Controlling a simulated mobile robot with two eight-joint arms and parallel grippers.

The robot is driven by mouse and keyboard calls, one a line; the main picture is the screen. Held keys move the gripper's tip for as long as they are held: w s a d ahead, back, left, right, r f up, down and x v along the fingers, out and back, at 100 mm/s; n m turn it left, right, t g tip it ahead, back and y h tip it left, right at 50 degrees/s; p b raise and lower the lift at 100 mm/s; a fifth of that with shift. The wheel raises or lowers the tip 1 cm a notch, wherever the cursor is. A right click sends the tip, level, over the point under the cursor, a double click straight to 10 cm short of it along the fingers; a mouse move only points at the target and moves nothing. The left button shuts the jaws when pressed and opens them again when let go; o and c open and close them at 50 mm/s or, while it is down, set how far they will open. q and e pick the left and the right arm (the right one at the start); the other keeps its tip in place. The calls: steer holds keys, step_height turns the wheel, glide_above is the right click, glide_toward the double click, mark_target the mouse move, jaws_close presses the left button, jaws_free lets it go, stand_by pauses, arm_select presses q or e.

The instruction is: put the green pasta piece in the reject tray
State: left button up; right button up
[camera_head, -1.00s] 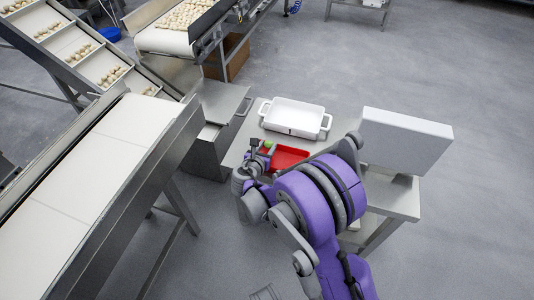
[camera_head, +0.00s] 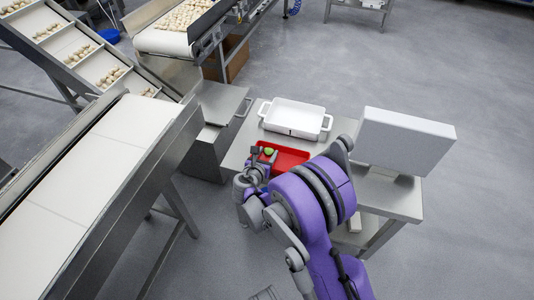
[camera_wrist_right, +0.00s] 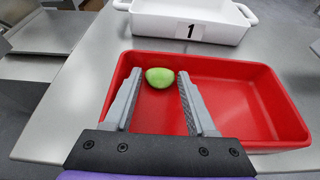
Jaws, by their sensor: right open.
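The green pasta piece (camera_wrist_right: 160,77) lies inside the red tray (camera_wrist_right: 245,95), near its far left corner in the right wrist view. In the head view the green piece (camera_head: 268,152) shows at the left end of the red tray (camera_head: 291,158). My right gripper (camera_wrist_right: 155,75) is open, with one finger on each side of the piece and a visible gap to both. In the head view my right gripper (camera_head: 259,160) is small, at the tray's left end. My left gripper is not in view.
A white tray (camera_head: 292,117) marked "1" stands behind the red tray on the steel table (camera_head: 236,152). A grey-white box (camera_head: 405,140) stands at the right. A white conveyor (camera_head: 85,170) runs on the left.

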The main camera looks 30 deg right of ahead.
steer(key=shift+s+a+r, duration=0.1)
steer(key=shift+a+r, duration=0.05)
steer(key=shift+r, duration=0.15)
steer(key=p+v, duration=0.2)
steer(key=v, duration=0.9)
steer(key=s+a+r+m+g+y, duration=0.1)
steer(key=s+a+m+y, duration=0.1)
steer(key=s+m, duration=0.6)
steer(key=s+a+r+m+g+y, duration=0.2)
steer(key=s+a+m+y, duration=0.1)
steer(key=s+m, duration=0.5)
steer(key=s+a+r+m+g+y, duration=0.1)
steer(key=s+a+m+y, duration=0.1)
steer(key=s+m+y, duration=0.3)
steer(key=s+m, duration=0.3)
steer(key=m, duration=0.2)
steer(key=shift+s+a+r+g, duration=0.2)
steer(key=shift+a+g, duration=0.1)
steer(key=shift+a, duration=0.05)
